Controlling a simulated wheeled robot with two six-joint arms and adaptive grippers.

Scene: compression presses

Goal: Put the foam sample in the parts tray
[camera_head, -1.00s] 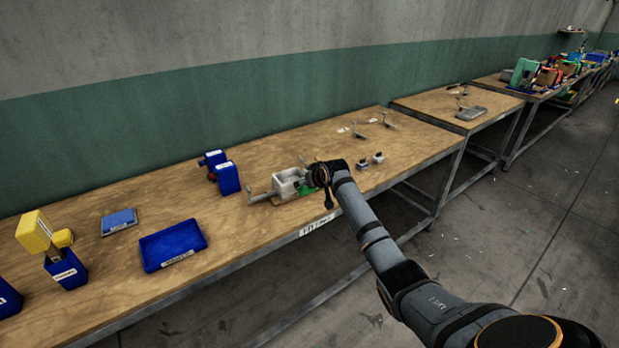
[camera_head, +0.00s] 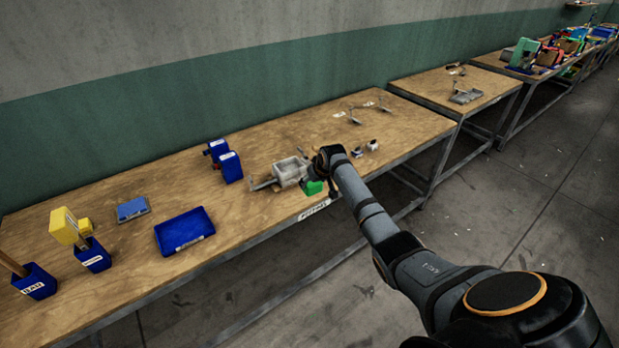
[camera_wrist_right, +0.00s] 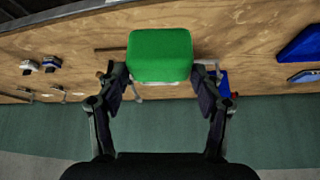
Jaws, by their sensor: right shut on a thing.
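The green foam sample (camera_wrist_right: 160,54) is a block between the fingertips of my right gripper (camera_wrist_right: 160,75) in the right wrist view. In the head view the green foam sample (camera_head: 314,187) shows below my right gripper (camera_head: 318,178), by the front edge of the bench. The right gripper is shut on it. A blue shallow tray (camera_head: 184,231), likely the parts tray, lies empty on the bench to the left of the gripper. My left gripper is in neither view.
A grey press (camera_head: 290,171) stands just left of the right gripper. Bare bench lies between press and tray.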

